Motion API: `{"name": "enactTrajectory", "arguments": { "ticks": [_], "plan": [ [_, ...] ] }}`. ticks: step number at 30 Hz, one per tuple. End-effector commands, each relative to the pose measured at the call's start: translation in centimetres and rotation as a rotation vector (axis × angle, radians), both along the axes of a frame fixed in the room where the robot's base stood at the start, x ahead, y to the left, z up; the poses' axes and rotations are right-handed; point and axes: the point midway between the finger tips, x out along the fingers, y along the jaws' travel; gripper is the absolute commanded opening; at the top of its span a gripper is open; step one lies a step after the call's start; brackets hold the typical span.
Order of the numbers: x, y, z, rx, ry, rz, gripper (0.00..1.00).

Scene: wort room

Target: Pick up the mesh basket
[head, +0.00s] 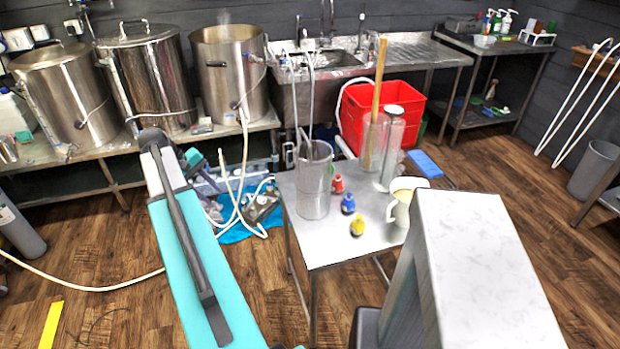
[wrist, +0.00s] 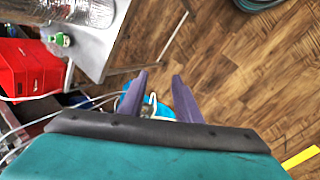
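The mesh basket (head: 314,183) looks like a tall grey see-through cylinder, upright on the left part of the small steel table (head: 355,235). A pale hose or handle rises by its rim. In the wrist view, a silvery mesh-like cylinder (wrist: 28,12) is cut off at the top left; I cannot tell surely whether it is the basket. My gripper (wrist: 160,84) shows two purple fingers, apart with nothing between them, over the floor and away from the table.
A red bin (head: 405,100) is behind. Hoses (head: 238,195) lie left of the table.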

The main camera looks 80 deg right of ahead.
Motion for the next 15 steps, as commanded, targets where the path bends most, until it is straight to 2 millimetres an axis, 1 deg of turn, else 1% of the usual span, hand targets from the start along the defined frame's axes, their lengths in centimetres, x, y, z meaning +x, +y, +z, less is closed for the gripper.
{"name": "enactTrajectory", "arguments": {
  "ticks": [1,5,6,8,9,11,12,15],
  "plan": [
    [-1.4,-1.8,2.5,-0.019,0.000,-0.031,0.31],
    [-5.4,-4.9,7.8,-0.060,0.008,-0.103,0.31],
    [-6.7,-5.8,9.4,-0.073,0.012,-0.125,0.31],
    [-8.7,-7.0,11.9,-0.091,0.016,-0.159,0.31],
    [-10.1,-7.7,13.6,-0.103,0.020,-0.183,0.31],
    [-12.2,-8.7,16.0,-0.120,0.025,-0.218,0.31],
    [-13.5,-9.2,17.6,-0.132,0.028,-0.240,0.31],
    [-16.7,-10.1,21.1,-0.154,0.038,-0.291,0.31]
  ]
}}
